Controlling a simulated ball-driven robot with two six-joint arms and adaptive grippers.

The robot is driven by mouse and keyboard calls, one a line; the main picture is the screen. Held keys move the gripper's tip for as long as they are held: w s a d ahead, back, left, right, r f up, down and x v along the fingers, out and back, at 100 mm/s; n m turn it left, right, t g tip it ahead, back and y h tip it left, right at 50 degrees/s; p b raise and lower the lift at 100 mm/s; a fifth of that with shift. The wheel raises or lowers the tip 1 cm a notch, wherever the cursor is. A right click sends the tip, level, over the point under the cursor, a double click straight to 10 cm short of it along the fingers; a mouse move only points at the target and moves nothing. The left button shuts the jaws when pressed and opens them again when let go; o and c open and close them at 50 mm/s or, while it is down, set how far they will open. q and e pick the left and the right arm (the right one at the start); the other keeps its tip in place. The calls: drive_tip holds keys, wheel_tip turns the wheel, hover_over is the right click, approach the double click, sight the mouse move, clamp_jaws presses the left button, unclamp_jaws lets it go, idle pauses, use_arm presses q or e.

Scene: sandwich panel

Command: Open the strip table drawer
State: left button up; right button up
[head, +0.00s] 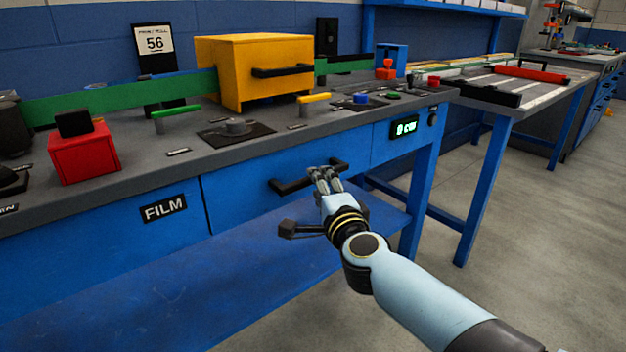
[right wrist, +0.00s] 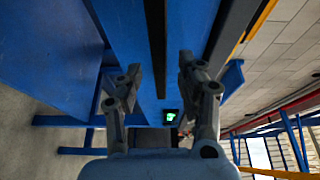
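The blue strip table drawer (head: 240,197) has a long black bar handle (head: 290,186), and its front looks flush with the table. My right gripper (head: 322,174) is at the right part of this handle. In the right wrist view, the handle (right wrist: 156,40) runs between the two fingers of the gripper (right wrist: 160,66). The fingers stand apart with a gap on each side of the bar, so the gripper is open. In the head view the fingers partly hide the handle. My left gripper is not in view.
Beside the drawer are a FILM panel (head: 165,207) and a lit green display (head: 405,129). A blue lower shelf (head: 150,290) lies below. On the tabletop stand a yellow box (head: 222,75) and a red block (head: 85,155). Open floor (head: 530,220) lies to the right.

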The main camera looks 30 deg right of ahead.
drive_tip(key=x, duration=0.3)
drive_tip(key=shift+w+d, duration=0.1)
drive_tip(key=shift+w, duration=0.2)
clamp_jaws()
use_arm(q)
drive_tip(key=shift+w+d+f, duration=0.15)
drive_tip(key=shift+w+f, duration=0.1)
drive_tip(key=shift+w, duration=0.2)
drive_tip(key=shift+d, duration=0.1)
